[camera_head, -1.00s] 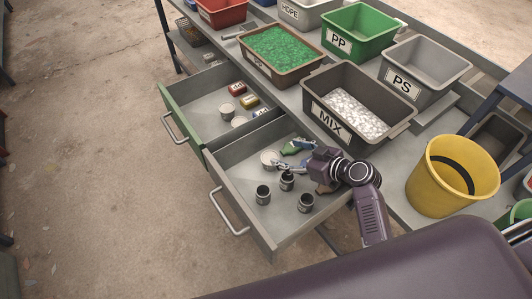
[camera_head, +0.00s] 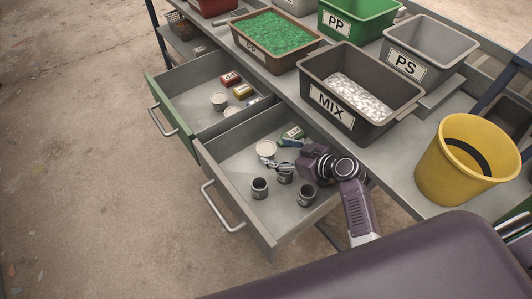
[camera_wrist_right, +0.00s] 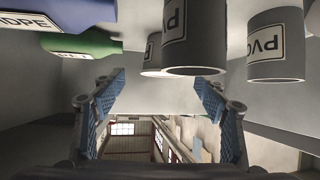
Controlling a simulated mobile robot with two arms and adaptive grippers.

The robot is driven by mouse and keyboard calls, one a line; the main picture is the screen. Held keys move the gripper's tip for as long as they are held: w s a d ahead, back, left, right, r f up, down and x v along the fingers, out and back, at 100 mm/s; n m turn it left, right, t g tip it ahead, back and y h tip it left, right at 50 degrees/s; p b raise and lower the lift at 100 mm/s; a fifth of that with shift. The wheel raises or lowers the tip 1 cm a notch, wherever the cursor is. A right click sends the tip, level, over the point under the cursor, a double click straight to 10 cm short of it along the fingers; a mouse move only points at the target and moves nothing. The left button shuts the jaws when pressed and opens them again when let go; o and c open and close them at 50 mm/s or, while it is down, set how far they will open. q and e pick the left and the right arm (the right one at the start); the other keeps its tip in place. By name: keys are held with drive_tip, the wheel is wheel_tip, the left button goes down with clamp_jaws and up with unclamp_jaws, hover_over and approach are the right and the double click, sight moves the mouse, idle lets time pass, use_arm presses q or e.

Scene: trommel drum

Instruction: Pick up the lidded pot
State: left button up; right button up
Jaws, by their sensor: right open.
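A pot with a pale, closed-looking round top (camera_head: 265,149) stands in the near grey drawer (camera_head: 238,228); I take it as the lidded pot. My right gripper (camera_head: 278,153) is open over this drawer, its fingers just right of and below that pot in the picture. I cannot tell whether they touch it. In the right wrist view the fingers (camera_wrist_right: 158,98) are spread with nothing held between them. Dark open-topped pots (camera_head: 260,188) stand nearby; the wrist view shows PVC-labelled pots (camera_wrist_right: 275,50). My left gripper is out of view.
The far green-fronted drawer (camera_head: 165,105) holds pale-topped pots (camera_head: 218,102) and small coloured containers. The MIX bin (camera_head: 312,72) stands on the bench close behind. A yellow bucket (camera_head: 440,165) is at right. Floor at left is clear.

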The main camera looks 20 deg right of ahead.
sight(269, 150)
drive_tip(key=shift+p+x, duration=0.3)
drive_tip(key=shift+x, duration=2.45)
drive_tip(key=shift+s+a, duration=0.15)
drive_tip(key=c, duration=1)
